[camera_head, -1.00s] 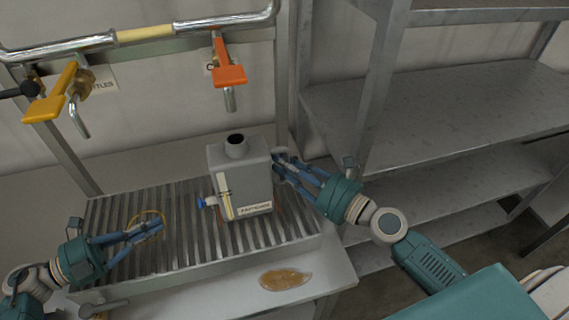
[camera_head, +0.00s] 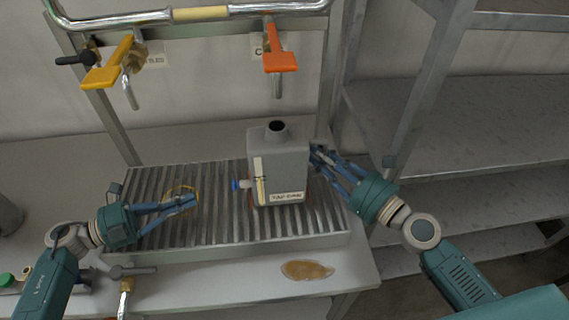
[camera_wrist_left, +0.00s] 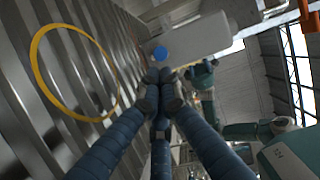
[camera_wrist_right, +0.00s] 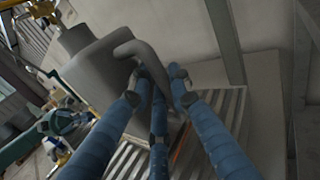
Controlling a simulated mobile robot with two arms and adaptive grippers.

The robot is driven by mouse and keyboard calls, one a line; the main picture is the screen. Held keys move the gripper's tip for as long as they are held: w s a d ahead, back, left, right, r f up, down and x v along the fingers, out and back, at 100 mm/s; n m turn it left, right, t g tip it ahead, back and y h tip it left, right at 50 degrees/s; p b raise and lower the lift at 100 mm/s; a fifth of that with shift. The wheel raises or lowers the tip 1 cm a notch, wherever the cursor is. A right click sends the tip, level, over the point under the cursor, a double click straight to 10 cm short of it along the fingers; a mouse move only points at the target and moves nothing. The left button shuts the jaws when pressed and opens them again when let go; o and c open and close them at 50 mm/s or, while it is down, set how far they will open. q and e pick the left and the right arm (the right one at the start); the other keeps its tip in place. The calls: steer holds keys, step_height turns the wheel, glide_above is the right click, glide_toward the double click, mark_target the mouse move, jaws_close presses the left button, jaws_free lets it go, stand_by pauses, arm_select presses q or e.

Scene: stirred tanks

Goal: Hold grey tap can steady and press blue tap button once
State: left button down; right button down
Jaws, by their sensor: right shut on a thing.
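The grey tap can (camera_head: 292,165) stands upright on the slatted drip grate, with a dark open neck on top. Its blue tap button (camera_head: 237,185) points left; it also shows in the left wrist view (camera_wrist_left: 160,54). My right gripper (camera_head: 316,156) is shut on the can's side handle (camera_wrist_right: 140,52), at the can's right side. My left gripper (camera_head: 194,200) has its fingertips together and empty, low over the grate. It is left of the blue button, pointing at it, with a gap between.
A yellow ring (camera_wrist_left: 72,72) lies on the grate (camera_head: 150,225) beside my left fingers. Orange (camera_head: 280,62) and yellow (camera_head: 108,72) tap levers hang from the pipe above. A brown puddle (camera_head: 307,270) is on the bench front. Metal shelves (camera_head: 450,120) stand at the right.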

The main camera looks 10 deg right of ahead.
mark_target(236, 185)
arm_select(q)
steer(key=t, duration=0.1)
steer(key=w+n+t+y, duration=0.1)
steer(key=shift+w+f+t, duration=0.15)
steer(key=shift+f+t, duration=0.05)
steer(key=shift+t, duration=0.1)
steer(key=shift+w+n+t+y, duration=0.3)
steer(key=shift+n+t+y, duration=0.15)
steer(key=shift+t, duration=0.25)
steer(key=shift+w+a+r+n+t+y, duration=0.1)
steer(key=shift+w+a+n+t+y, duration=0.3)
steer(key=shift+n+t+y, duration=0.3)
steer(key=shift+w+a+r+n+t+y, duration=0.1)
steer(key=shift+w+a+n+t+y, duration=0.3)
steer(key=shift+t, duration=0.4)
steer(key=shift+s+d, duration=0.1)
steer(key=shift+s+d, duration=0.15)
steer(key=shift+d, duration=2.05)
steer(key=shift+s+d, duration=0.1)
steer(key=shift+d, duration=2.1)
steer(key=shift+d, duration=0.1)
steer(key=shift+d, duration=0.3)
